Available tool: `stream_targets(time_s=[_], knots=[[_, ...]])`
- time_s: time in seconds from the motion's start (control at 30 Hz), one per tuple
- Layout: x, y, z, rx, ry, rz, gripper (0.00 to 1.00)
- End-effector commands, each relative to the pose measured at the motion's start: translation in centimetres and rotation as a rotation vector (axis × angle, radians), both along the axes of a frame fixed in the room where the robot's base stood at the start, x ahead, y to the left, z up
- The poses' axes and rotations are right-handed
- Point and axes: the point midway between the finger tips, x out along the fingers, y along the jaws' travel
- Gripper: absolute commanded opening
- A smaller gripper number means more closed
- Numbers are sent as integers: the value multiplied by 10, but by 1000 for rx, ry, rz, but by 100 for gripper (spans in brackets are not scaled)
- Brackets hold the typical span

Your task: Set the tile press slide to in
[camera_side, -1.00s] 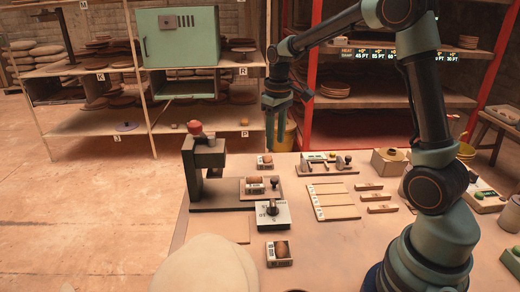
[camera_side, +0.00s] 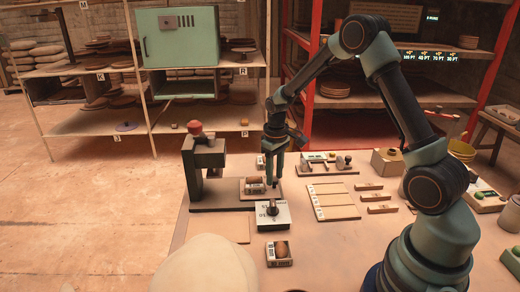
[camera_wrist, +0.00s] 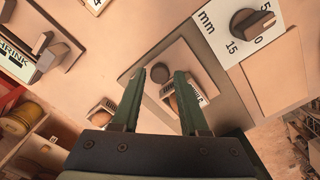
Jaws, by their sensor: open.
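The tile press (camera_side: 208,160) is a dark green frame with a red knob on top. Its slide (camera_side: 247,197), a tan plate, sits at the right end of the base, clear of the press head. A brown lump with a barcode label (camera_side: 255,185) lies on the slide. In the wrist view the slide (camera_wrist: 190,57) carries a dark round knob (camera_wrist: 160,72). My gripper (camera_side: 274,182) points down over the slide's right end, open. In the wrist view its fingertips (camera_wrist: 159,74) appear on either side of the knob; contact cannot be told.
A grey box with a black dial (camera_side: 270,214) stands just in front of the slide; the dial also shows in the wrist view (camera_wrist: 252,25). A labelled block (camera_side: 279,253) lies nearer. A rack with stamps (camera_side: 327,165) and a slatted board (camera_side: 333,200) lie to the right.

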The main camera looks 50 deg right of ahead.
Motion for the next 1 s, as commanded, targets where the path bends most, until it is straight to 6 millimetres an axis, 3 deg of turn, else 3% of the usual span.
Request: stream_targets(time_s=[0.37, 0.4, 0.5, 1.0], knots=[[0, 0, -7, 0, -1, 0, 44], [0, 0, -7, 0, -1, 0, 36], [0, 0, -7, 0, -1, 0, 0], [0, 0, -6, 0, 0, 0, 0]])
